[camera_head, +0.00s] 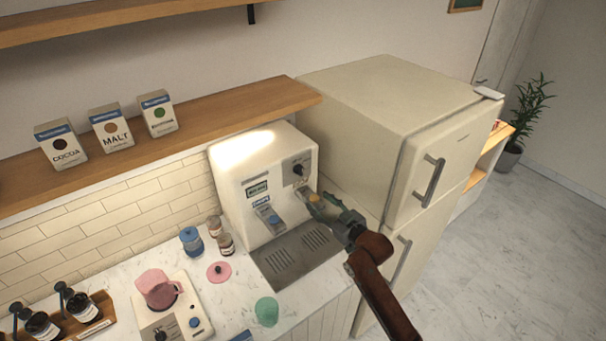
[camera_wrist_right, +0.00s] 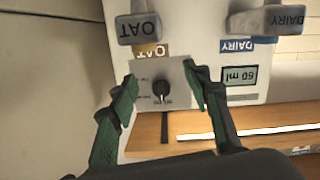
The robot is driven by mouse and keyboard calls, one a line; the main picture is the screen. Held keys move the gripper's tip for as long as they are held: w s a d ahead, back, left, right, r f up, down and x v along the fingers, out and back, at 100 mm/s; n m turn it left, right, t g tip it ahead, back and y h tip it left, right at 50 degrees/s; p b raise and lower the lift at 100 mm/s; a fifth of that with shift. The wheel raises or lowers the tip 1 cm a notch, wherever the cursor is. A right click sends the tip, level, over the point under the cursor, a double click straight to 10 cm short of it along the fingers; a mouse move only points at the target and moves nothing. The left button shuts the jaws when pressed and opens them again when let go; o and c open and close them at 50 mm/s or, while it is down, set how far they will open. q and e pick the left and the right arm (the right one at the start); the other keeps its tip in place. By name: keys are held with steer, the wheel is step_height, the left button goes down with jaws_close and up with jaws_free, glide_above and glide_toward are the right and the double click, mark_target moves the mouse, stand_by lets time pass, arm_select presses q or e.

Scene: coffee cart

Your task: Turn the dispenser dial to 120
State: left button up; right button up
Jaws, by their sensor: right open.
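The white dispenser (camera_head: 240,170) stands on the counter beside the fridge. Its black dial (camera_head: 298,170) sits on a grey plate at the upper right of its front. In the right wrist view, which is upside down, the dial (camera_wrist_right: 161,90) lies between the fingers, apart from both. The display (camera_wrist_right: 239,76) seems to read 60 ml. My right gripper (camera_head: 318,203) is open and empty in front of the dispenser; its green fingers flank the dial plate in the wrist view (camera_wrist_right: 160,88). My left gripper is out of view.
The OAT lever (camera_wrist_right: 139,28) and DAIRY lever (camera_wrist_right: 267,21) stick out close to the dial. A drip tray (camera_head: 297,250) lies below. The fridge (camera_head: 425,140) stands close on the right. A green cup (camera_head: 267,311) and pink lid (camera_head: 218,272) are on the counter.

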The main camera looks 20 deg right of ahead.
steer(key=t, duration=0.1)
glide_toward(302, 172)
steer(key=w, duration=0.2)
steer(key=shift+y, duration=0.4)
steer(key=p+x, duration=0.1)
steer(key=x, duration=0.5)
steer(key=shift+w+a+f, duration=0.1)
steer(key=shift+a+f, duration=0.05)
steer(key=shift+w+a+f, duration=0.1)
steer(key=shift+w+a, duration=0.1)
steer(key=shift+w, duration=0.35)
steer(key=shift+c, duration=0.4)
steer(key=c, duration=1.1)
steer(key=shift+o, duration=0.2)
